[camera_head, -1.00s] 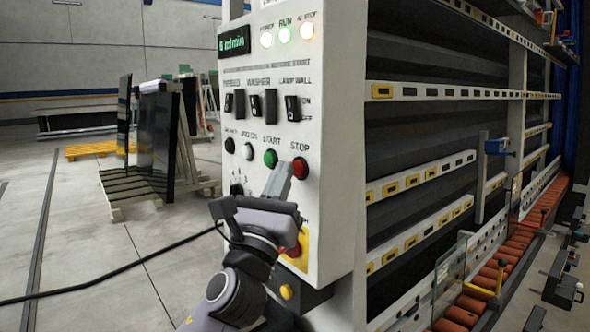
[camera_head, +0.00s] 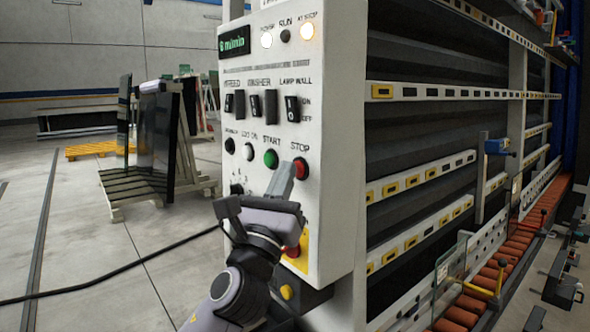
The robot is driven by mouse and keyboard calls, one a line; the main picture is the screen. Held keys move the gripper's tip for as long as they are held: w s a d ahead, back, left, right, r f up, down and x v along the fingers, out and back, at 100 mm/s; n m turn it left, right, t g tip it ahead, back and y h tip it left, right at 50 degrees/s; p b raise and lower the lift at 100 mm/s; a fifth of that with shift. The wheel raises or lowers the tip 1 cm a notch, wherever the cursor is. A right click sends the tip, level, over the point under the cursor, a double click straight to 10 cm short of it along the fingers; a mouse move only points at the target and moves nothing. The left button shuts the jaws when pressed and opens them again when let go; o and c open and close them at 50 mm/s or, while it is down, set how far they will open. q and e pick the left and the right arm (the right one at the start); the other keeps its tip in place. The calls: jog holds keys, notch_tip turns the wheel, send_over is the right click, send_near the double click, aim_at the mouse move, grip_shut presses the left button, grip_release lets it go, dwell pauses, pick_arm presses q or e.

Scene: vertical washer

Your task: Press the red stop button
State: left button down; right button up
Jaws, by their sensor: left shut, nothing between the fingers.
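The red stop button (camera_head: 301,168) is on the right of the lowest labelled button row of the white control panel (camera_head: 330,150), under the word STOP. My left gripper (camera_head: 284,172) is shut and empty, its fingertips just left of and slightly below the red button's face. I cannot tell whether they touch it. The green start button (camera_head: 271,159) is to the left of the stop button. The RUN lamp (camera_head: 285,36) is dark, while the lamps on either side of it glow. My right gripper is not in view.
A red knob (camera_head: 292,251) on a yellow plate sits lower on the panel, partly behind my left gripper. The washer's conveyor rollers (camera_head: 508,252) run along the right. Glass racks (camera_head: 160,140) stand at left on open floor.

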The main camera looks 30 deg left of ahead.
pick_arm(q)
jog(key=shift+s+a, duration=0.25)
jog(key=shift+s, duration=0.5)
jog(key=shift+s, duration=0.1)
jog(key=s, duration=0.1)
jog(key=s+a+p, duration=0.1)
jog(key=s, duration=0.1)
jog(key=s+a, duration=0.1)
jog(key=shift+s, duration=0.25)
dwell(0.5)
jog(key=d+f+n+g+h, duration=0.2)
jog(key=f+n+g, duration=0.2)
jog(key=f+n, duration=0.75)
jog(key=d+f+n+g+h, duration=0.2)
jog(key=f+n+g, duration=0.2)
jog(key=f, duration=1.4)
jog(key=s+d+f+n+g+h, duration=0.1)
jog(key=s+d+f+n+g, duration=0.1)
jog(key=s+f+n, duration=0.6)
jog(key=s+d+f+n+g, duration=0.3)
jog(key=s+f+n, duration=0.5)
jog(key=f, duration=0.4)
jog(key=shift+d+f+g+h, duration=0.25)
jog(key=shift+d+g+h, duration=0.15)
jog(key=shift+g, duration=0.4)
